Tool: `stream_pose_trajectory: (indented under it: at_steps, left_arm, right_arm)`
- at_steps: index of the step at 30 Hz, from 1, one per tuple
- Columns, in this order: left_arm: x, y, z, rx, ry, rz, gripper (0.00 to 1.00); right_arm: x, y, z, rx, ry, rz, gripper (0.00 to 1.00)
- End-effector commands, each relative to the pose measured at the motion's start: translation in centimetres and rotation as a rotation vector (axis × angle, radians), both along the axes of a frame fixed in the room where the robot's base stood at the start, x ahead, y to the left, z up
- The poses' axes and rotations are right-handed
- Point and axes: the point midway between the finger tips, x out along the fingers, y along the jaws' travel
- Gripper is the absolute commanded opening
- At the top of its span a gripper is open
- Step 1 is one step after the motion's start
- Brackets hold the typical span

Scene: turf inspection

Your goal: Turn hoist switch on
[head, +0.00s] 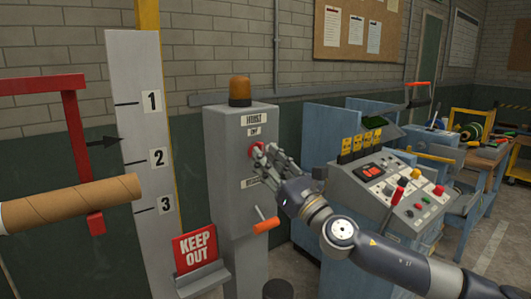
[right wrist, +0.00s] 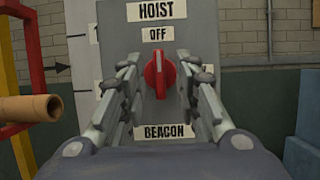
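The hoist switch is a red rotary knob (head: 256,150) on the front of a grey cabinet (head: 232,185), under the labels HOIST and OFF. In the right wrist view the knob (right wrist: 160,75) stands with its grip ridge upright, in line with the OFF label (right wrist: 157,34). My right gripper (head: 262,154) is at the knob, partly covering it. In the right wrist view its two fingers (right wrist: 157,80) are open, one on each side of the knob, with visible gaps. My left gripper is not in view.
An amber beacon (head: 240,91) tops the cabinet. An orange-handled lever (head: 267,225) sticks out below my right gripper. A KEEP OUT sign (head: 195,247), a numbered scale board (head: 140,120) and a brown tube (head: 75,203) stand left. A control console (head: 388,190) is right.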

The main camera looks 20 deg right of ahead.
Motion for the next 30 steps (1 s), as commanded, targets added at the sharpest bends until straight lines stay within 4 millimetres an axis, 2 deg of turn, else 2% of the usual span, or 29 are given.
stream_pose_trajectory:
  at_steps: [4, 12, 13, 16, 17, 30]
  left_arm:
    - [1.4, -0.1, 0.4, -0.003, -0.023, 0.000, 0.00]
    - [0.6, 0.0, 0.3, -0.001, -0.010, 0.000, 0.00]
    - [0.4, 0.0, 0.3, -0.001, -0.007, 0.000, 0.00]
    - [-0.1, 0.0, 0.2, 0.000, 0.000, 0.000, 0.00]
    - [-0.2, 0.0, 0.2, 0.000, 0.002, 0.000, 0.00]
    - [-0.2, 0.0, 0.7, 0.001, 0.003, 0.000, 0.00]
  right_arm:
    - [0.7, 0.3, 0.4, 0.000, 0.000, 0.000, 0.30]
    - [0.8, 0.3, 0.3, 0.001, 0.000, 0.000, 0.30]
    - [0.8, 0.3, 0.3, 0.001, 0.000, 0.000, 0.25]
    - [0.8, 0.3, 0.3, 0.001, 0.000, 0.000, 0.03]
    - [0.8, 0.3, 0.3, 0.001, 0.000, 0.000, 0.00]
    - [0.8, 0.4, 0.4, 0.039, 0.015, 0.002, 0.00]
